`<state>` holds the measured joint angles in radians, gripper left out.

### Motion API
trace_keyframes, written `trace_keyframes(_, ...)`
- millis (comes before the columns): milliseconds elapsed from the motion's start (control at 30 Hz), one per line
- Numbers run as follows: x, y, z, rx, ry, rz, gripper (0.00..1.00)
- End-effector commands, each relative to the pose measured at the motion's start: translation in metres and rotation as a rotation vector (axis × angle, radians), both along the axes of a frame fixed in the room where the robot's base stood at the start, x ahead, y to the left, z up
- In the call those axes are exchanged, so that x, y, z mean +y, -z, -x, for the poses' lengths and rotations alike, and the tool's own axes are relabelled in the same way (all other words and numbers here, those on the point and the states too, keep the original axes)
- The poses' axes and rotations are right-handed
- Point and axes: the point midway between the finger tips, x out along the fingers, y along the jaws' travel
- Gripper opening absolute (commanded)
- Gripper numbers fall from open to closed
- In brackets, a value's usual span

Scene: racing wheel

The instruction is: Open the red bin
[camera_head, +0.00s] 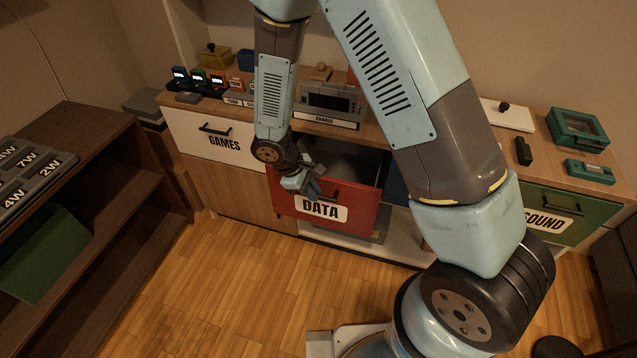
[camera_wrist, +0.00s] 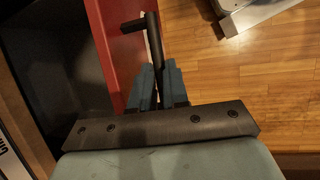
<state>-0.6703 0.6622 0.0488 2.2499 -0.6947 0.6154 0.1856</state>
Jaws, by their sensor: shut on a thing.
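The red bin (camera_head: 362,213), labelled DATA, stands pulled out from the cabinet, and part of its dark inside shows behind its front. My gripper (camera_head: 312,187) is at the left part of its front panel. In the wrist view the red bin's front (camera_wrist: 118,52) runs down the left of centre. There my gripper (camera_wrist: 157,78) is shut on the bin's black handle (camera_wrist: 153,35), with one blue-grey finger on each side of it. The handle's lower end is hidden between the fingers.
The white GAMES drawer (camera_head: 205,145) is at left and the green SOUND drawer (camera_head: 569,222) at right, both closed. A dark shelf (camera_head: 110,180) stands at the far left. The wooden floor (camera_head: 220,290) before the bin is clear.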

Motion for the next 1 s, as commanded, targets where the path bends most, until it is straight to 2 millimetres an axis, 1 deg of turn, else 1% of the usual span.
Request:
trace_keyframes(33,0.004,0.0,0.01,0.002,-0.005,0.001,0.0)
trace_keyframes(100,0.01,0.0,0.022,0.002,-0.007,0.002,0.0)
trace_keyframes(200,0.015,0.0,0.035,0.002,-0.008,0.002,0.0)
trace_keyframes(300,0.018,0.0,0.043,0.001,-0.007,0.002,0.0)
trace_keyframes(467,0.02,0.0,0.048,0.0,-0.009,0.003,0.0)
trace_keyframes(767,0.021,0.0,0.049,0.0,-0.009,0.003,0.0)
trace_keyframes(800,0.021,0.0,0.049,0.0,-0.009,0.003,0.17)
trace_keyframes(1000,0.021,0.0,0.049,0.0,-0.009,0.003,0.37)
